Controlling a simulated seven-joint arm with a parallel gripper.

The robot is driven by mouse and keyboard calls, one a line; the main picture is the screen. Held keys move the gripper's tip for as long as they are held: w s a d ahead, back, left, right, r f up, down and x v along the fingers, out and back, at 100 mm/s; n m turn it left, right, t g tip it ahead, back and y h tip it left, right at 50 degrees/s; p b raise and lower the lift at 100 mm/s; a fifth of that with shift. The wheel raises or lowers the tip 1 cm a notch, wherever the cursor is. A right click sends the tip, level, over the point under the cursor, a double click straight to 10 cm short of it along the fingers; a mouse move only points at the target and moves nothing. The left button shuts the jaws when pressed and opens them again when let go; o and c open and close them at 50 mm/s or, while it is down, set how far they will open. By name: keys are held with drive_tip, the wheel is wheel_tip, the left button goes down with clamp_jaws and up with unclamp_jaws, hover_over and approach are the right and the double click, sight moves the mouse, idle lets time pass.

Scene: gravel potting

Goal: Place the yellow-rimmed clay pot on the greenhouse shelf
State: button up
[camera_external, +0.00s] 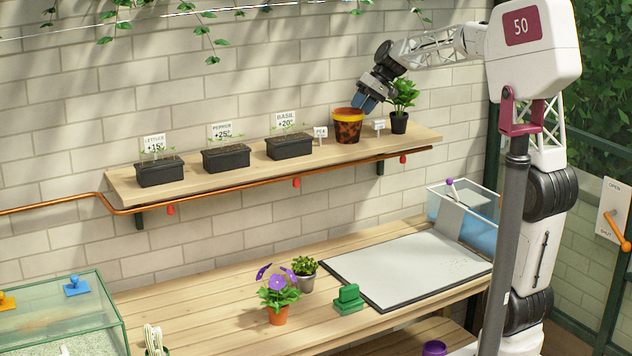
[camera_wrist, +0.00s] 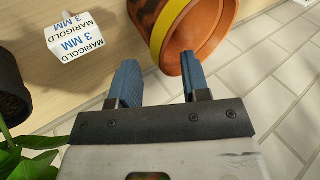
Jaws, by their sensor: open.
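The clay pot (camera_external: 348,128), mottled dark and orange-brown with a yellow rim band, stands upright on the wooden greenhouse shelf (camera_external: 225,179), toward its right end. In the wrist view the pot (camera_wrist: 203,34) is at the top, its mouth turned to the lower right. My gripper (camera_external: 366,101) is at the pot's upper right rim, its blue fingers apart. In the wrist view my gripper (camera_wrist: 158,80) has one finger overlapping the mouth edge and the other outside the pot. I cannot tell whether either finger touches it.
A leafy plant in a black pot (camera_external: 399,122) and a small marigold sign (camera_wrist: 72,36) are close by my gripper. A pea tag (camera_external: 320,134) and black seedling trays (camera_external: 289,147) stand left of the clay pot. A copper pipe (camera_external: 250,185) runs along the shelf's front.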

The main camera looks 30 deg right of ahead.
drive_tip(key=v, duration=1.1)
idle(0.6)
drive_tip(key=s+f+h, duration=0.2)
drive_tip(key=s+f, duration=0.6)
drive_tip(key=s, duration=0.5)
drive_tip(key=s+f+m+h, duration=0.1)
drive_tip(key=s+f+h, duration=0.1)
drive_tip(key=s+f, duration=0.6)
drive_tip(key=s+f+t+h, duration=0.1)
drive_tip(key=s+f+h, duration=0.2)
drive_tip(key=s+f, duration=0.6)
drive_tip(key=s, duration=0.8)
drive_tip(key=shift+s+a+m, duration=0.2)
drive_tip(key=shift+s+m, duration=0.1)
drive_tip(key=shift+s, duration=0.1)
